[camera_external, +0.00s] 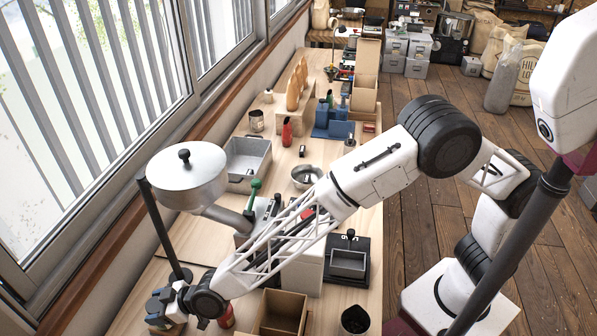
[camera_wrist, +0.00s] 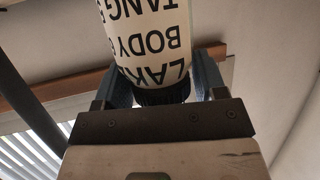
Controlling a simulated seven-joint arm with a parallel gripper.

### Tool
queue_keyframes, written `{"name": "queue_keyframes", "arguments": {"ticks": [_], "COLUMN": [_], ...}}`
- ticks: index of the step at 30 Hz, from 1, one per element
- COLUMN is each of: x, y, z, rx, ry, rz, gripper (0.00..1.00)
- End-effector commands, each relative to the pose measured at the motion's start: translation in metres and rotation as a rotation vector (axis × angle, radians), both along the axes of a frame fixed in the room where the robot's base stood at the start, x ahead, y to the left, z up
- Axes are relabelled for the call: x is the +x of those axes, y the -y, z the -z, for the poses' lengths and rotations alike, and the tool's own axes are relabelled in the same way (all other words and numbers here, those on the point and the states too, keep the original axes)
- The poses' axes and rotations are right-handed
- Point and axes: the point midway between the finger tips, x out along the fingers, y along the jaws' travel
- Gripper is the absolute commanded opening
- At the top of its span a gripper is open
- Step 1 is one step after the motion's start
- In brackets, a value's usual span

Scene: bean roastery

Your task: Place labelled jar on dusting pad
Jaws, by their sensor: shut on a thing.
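My gripper (camera_external: 162,308) is low at the left front of the bench in the external view, below the funnel. In the wrist view my gripper (camera_wrist: 163,80) is shut on the labelled jar (camera_wrist: 150,42), with one blue-grey finger on each side. The jar is pale with large black lettering that reads upside down, and its dark ribbed end sits between the fingers. In the external view the jar is mostly hidden or too small to make out. I cannot pick out the dusting pad for certain.
A black mat with a grey box (camera_external: 348,263), an open cardboard box (camera_external: 280,313), a dark cup (camera_external: 355,320) and a red bottle (camera_external: 226,317) stand nearby. A grey tray (camera_external: 247,158) is farther back.

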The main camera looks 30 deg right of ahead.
Motion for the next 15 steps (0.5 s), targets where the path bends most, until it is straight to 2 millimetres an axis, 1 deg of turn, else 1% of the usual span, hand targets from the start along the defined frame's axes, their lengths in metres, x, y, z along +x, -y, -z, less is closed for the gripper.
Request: {"name": "queue_keyframes", "arguments": {"ticks": [9, 10, 14, 15], "x": [0.0001, 0.0000, 0.0000, 0.0000], "y": [-0.0001, 0.0000, 0.0000, 0.0000], "z": [0.0028, 0.0030, 0.0029, 0.0029], "rx": [0.000, 0.000, 0.000, 0.000], "ry": [0.000, 0.000, 0.000, 0.000], "rz": [0.000, 0.000, 0.000, 0.000], "gripper": [0.35, 0.68, 0.88, 0.90]}}
